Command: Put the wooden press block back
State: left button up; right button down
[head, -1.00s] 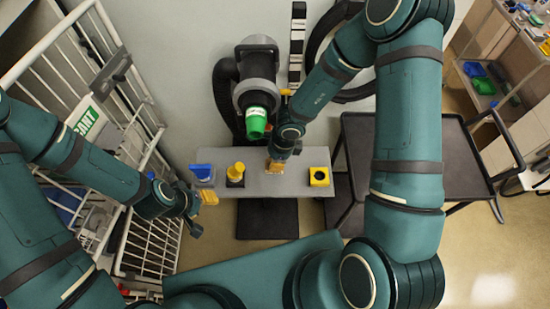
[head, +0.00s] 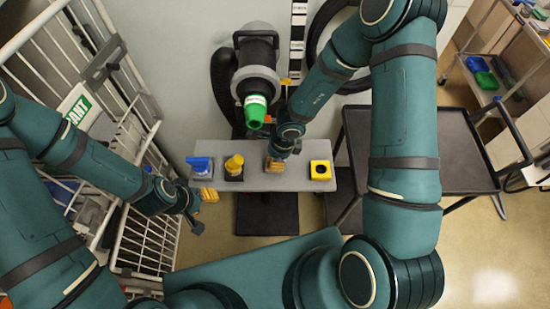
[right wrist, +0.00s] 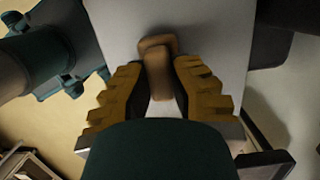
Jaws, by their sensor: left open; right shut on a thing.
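The wooden press block (right wrist: 158,44) shows in the right wrist view as a brown block with an upright grip part. My right gripper (right wrist: 160,88), with yellow ridged fingers, is shut on it. In the head view the right gripper (head: 275,163) is over the grey shelf (head: 255,183), between the yellow knob piece and the yellow block. The fingers mostly hide the wooden block there, and I cannot tell whether it touches the shelf. My left gripper (head: 208,195) is open and empty, in front of the shelf's left end.
On the shelf stand a blue piece (head: 200,166), a yellow knob piece (head: 234,166) and a yellow block with a dark hole (head: 320,170). A green nozzle (head: 255,110) hangs behind. A white wire cage (head: 140,235) is at left, a dark cart (head: 425,150) at right.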

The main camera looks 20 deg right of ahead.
jog(key=shift+f, duration=0.25)
dwell(0.6)
jog(key=c, duration=1)
grip_release()
jog(key=shift+o, duration=0.2)
jog(key=shift+s+d+r, duration=0.1)
jog(key=shift+d+r, duration=0.15)
jog(key=shift+r, duration=1)
jog(key=shift+s+d+r, duration=0.1)
jog(key=shift+d+r, duration=0.1)
jog(key=shift+r, duration=1)
jog(key=shift+s+d+r, duration=0.1)
jog(key=shift+d+r, duration=0.15)
jog(key=shift+r, duration=1)
